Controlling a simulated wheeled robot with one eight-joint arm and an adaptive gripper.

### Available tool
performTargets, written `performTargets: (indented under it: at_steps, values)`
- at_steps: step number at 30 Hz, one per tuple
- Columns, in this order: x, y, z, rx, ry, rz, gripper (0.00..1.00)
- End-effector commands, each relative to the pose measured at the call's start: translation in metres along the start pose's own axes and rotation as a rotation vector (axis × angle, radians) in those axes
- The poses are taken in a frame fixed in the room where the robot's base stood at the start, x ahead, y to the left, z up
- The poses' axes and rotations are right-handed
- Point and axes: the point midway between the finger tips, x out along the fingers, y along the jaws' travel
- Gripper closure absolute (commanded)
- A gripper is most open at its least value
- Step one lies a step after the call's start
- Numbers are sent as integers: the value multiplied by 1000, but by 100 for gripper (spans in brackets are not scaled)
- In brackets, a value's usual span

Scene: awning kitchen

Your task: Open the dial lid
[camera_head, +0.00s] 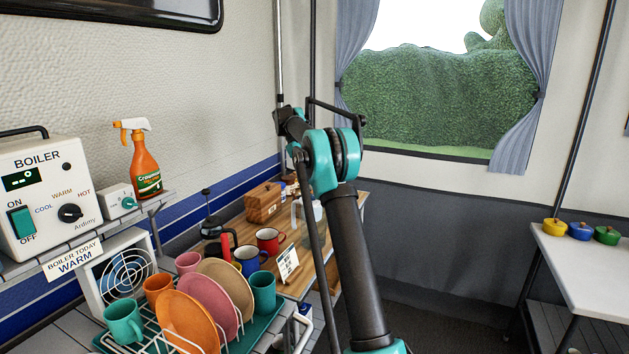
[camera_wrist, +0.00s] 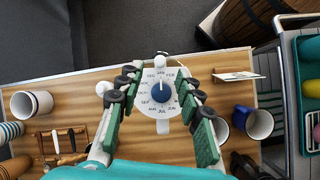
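In the wrist view a round white dial lid (camera_wrist: 146,101) faces the camera, marked with month names around a blue centre knob (camera_wrist: 161,90). My gripper (camera_wrist: 156,80) is open, with a green-padded finger on each side of the dial. I cannot tell whether either finger touches it. White parts stick out beside and above the dial. In the head view a white container (camera_head: 317,211) is partly hidden behind my arm on the wooden counter, and my gripper cannot be made out there.
On the wooden counter (camera_wrist: 60,92) are a white-and-blue mug (camera_wrist: 259,123), a white cup (camera_wrist: 24,104), a small card (camera_wrist: 238,76) and cutlery. In the head view a dish rack with plates (camera_head: 187,318), a red mug (camera_head: 268,240) and a wooden box (camera_head: 263,203) stand nearby.

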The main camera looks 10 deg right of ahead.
Motion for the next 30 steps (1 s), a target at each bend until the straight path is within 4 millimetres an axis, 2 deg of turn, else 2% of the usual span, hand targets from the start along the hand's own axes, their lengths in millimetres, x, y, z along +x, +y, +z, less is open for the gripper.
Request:
performTargets:
  at_steps: [5,12,18,30]
  values:
    - [-14,0,-1,-1,0,1,64]
    - [-48,0,-1,-1,0,1,64]
    - [-67,0,-1,0,0,0,64]
    - [-74,0,0,0,0,0,64]
